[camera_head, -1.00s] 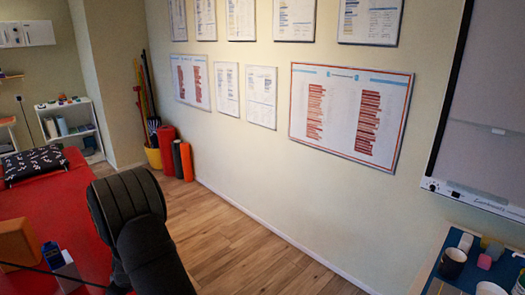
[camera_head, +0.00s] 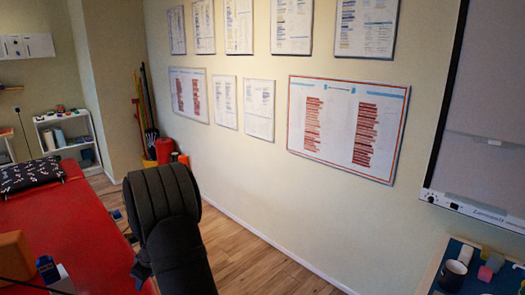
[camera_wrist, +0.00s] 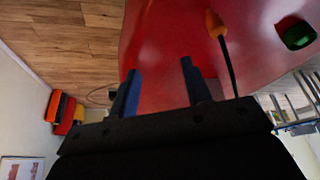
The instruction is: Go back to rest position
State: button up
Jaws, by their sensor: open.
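My gripper (camera_wrist: 160,88) shows in the wrist view with its two dark fingers apart and nothing between them. Behind the fingers lies the red surface of the treatment table (camera_wrist: 160,40). In the head view a black padded link of my arm stands in front of the table's right edge, and my gripper does not show there.
The red treatment table (camera_head: 75,225) fills the left of the head view, with a patterned black pillow (camera_head: 30,176) and an orange block (camera_head: 14,250). A blue-topped table (camera_head: 478,280) with cups stands at lower right. Wooden floor (camera_head: 255,260) lies open between them.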

jog(key=w+a+m, duration=0.1)
jog(key=w+a, duration=1.1)
jog(key=a, duration=0.1)
jog(key=shift+w+f+t, duration=0.25)
jog(key=shift+w+t, duration=0.05)
jog(key=shift+w, duration=0.05)
